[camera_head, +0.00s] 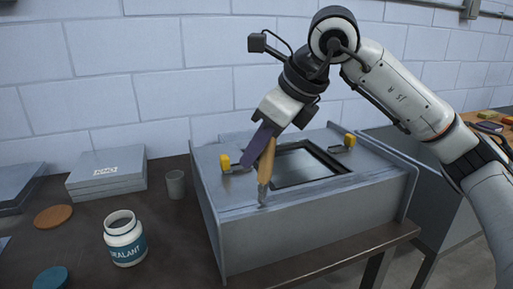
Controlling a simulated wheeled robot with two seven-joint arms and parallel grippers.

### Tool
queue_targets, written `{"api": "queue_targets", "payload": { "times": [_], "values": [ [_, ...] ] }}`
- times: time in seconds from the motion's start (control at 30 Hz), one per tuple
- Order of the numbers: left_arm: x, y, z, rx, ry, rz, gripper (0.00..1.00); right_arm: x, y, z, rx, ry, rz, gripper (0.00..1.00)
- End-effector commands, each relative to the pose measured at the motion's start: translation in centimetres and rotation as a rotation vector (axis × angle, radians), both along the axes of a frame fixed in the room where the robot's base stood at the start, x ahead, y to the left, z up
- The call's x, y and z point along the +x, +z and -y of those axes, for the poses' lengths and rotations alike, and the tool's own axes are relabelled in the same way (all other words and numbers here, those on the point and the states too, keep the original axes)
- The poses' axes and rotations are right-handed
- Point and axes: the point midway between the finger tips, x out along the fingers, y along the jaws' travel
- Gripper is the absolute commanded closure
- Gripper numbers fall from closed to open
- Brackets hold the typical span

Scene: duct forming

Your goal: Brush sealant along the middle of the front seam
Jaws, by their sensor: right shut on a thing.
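My right gripper (265,148) is shut on a brush (267,165) with a light wooden handle. The brush points down, and its tip is at the front top edge of the grey metal duct (315,232), left of the middle of that edge. I cannot tell whether the bristles touch the front seam (300,203). The open white sealant jar (123,238) with a teal label stands on the table, left of the duct. My left gripper is not in view.
Yellow clamps (225,162) (349,141) sit on the duct's top beside a dark rectangular opening (300,165). Grey stacked boxes (107,172), a small grey cup (175,184), a brown disc (53,216) and a teal lid (51,279) are on the table (75,240). A block wall stands behind.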

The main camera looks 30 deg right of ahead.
Motion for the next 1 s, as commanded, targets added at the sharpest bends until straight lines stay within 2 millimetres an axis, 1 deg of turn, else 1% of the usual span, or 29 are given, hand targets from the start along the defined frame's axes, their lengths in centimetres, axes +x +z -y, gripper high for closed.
{"api": "queue_targets", "payload": {
  "times": [0.57, 1.0],
  "values": [
    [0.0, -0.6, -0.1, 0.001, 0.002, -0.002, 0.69, 0.0, -0.5, 0.1, 0.000, 0.000, 0.000, 1.00],
    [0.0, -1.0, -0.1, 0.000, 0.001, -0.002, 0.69, -0.5, -0.4, 2.7, 0.001, -0.002, -0.001, 1.00]
  ]
}}
